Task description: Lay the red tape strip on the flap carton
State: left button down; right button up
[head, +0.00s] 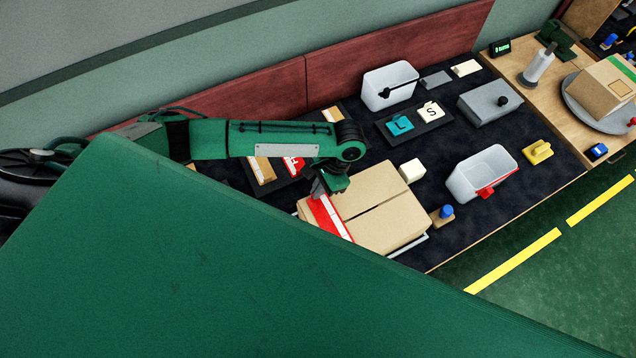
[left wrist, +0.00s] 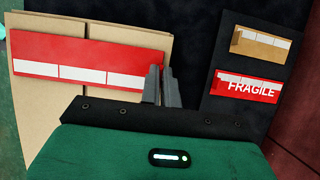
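The flap carton (head: 385,212) is a tan box on the dark bench, with a seam between its two top flaps. The red tape strip (head: 327,217), with white panels along one edge, lies across the seam near the carton's left end. In the left wrist view the strip (left wrist: 80,58) spans the carton's top (left wrist: 50,103). My left gripper (head: 320,190) is at the strip's far end, its fingers (left wrist: 163,87) nearly together and seemingly closed on that end. Whether the strip lies flat everywhere cannot be told. My right gripper is not in view.
A dark tray behind the carton bears a tan strip (left wrist: 262,44) and a red FRAGILE strip (left wrist: 248,88). A white block (head: 412,170), a blue-topped stamp (head: 446,212) and a white bin (head: 470,178) stand right of the carton. A red back wall (head: 400,55) borders the bench.

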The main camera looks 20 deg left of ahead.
pick_arm(q)
jog(key=c, duration=1.6)
grip_release()
jog(key=shift+o, duration=0.2)
jog(key=b+v, duration=0.2)
jog(key=v, duration=1.1)
jog(key=shift+r, duration=0.35)
jog(key=shift+w+d, duration=0.1)
